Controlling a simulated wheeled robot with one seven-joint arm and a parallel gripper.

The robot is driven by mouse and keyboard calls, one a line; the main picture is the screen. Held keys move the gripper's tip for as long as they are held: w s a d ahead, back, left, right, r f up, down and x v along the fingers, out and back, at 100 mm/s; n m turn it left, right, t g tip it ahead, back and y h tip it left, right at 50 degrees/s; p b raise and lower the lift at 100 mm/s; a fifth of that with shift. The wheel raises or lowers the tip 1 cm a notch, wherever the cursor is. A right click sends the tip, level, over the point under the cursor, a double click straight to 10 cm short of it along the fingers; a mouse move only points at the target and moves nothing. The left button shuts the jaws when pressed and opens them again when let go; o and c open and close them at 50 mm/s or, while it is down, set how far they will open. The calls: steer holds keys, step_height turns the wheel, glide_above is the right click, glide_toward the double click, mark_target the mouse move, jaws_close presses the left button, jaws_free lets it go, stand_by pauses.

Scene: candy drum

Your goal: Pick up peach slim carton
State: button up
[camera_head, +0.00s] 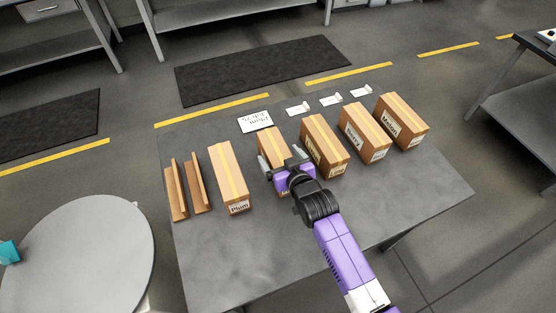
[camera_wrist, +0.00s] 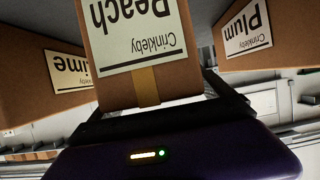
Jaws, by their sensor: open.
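The peach carton (camera_head: 271,140) is a slim brown box with a tan tape strip, standing on the grey table between the Plum carton (camera_head: 229,175) and the Lime carton (camera_head: 325,142). In the wrist view its white label, upside down, reads "Peach" and "Crinkleby" (camera_wrist: 138,32). My gripper (camera_head: 281,159) is open at the carton's near end, with a finger toward each side of it. The wrist view shows the carton's near face close in front of the purple gripper body. Whether the fingers touch the carton is unclear. My gripper hides its lower near end in the head view.
The cherry-type carton (camera_head: 364,133) and Melon carton (camera_head: 401,121) stand further right. White cards (camera_head: 255,122) lie behind the row. The table's front (camera_head: 240,260) is clear. A round grey table (camera_head: 75,250) stands at left.

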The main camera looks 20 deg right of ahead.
steer(key=shift+c, duration=0.4)
steer(key=c, duration=1.8)
steer(key=shift+w, duration=0.1)
steer(key=shift+c, duration=0.4)
steer(key=shift+r, duration=0.15)
